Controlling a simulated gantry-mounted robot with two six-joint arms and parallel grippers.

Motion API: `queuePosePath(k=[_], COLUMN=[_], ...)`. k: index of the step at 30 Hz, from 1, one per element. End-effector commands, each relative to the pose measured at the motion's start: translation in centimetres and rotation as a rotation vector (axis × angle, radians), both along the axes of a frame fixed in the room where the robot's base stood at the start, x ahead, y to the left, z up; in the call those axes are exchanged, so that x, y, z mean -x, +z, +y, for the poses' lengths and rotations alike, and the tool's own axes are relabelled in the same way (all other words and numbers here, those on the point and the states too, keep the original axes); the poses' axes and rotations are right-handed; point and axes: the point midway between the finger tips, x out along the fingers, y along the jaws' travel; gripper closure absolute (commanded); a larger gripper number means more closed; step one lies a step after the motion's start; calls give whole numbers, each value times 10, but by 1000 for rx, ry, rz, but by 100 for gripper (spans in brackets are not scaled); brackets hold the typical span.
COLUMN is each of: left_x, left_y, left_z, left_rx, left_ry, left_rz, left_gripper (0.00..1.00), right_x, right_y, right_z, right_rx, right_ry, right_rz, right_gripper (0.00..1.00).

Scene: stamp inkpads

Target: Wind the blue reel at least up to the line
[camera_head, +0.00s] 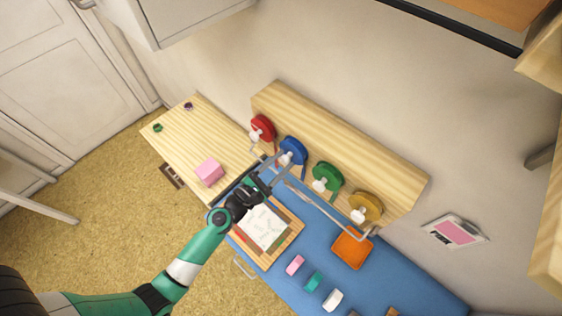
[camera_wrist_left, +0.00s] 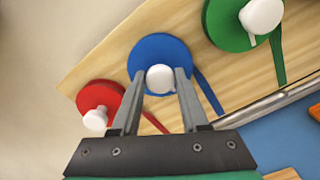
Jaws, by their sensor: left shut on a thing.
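The blue reel (camera_head: 293,150) is mounted on a pale wooden board (camera_head: 340,140), between a red reel (camera_head: 263,127) and a green reel (camera_head: 327,175). In the left wrist view the blue reel (camera_wrist_left: 158,48) has a white knob (camera_wrist_left: 160,78) near its lower rim. A blue ribbon (camera_wrist_left: 209,95) runs down from its right side. My left gripper (camera_head: 277,164) is at the reel, its fingers (camera_wrist_left: 160,84) shut on the white knob. I cannot make out the line on the ribbon. My right gripper is out of view.
A yellow reel (camera_head: 367,207) is at the board's right end. A grey metal rail (camera_head: 325,208) runs below the reels. The blue mat (camera_head: 310,235) holds a wooden tray (camera_head: 285,245), an orange pad (camera_head: 352,249) and small blocks. A pink block (camera_head: 209,171) is left.

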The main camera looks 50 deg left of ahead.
Motion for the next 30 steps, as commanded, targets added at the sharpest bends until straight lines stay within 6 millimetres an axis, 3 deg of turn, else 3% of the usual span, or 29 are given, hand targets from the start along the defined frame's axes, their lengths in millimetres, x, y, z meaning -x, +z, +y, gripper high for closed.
queuePosePath(k=[6,7,11,22,26,30], left_x=[0,0,0,4,24,57], left_y=[1,1,1,-1,-2,-3], left_z=[0,0,0,0,-2,-5], left_rx=[-1,-1,-1,-1,-1,0], left_ry=[0,0,0,1,0,2], left_rz=[-2,-2,-1,1,2,3], left_gripper=[100,52,29,27,27,27], right_x=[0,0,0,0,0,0], right_y=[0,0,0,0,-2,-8], right_z=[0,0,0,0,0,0], right_rx=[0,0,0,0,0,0], right_ry=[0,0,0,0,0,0], right_rz=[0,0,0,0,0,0], right_gripper=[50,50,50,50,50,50])
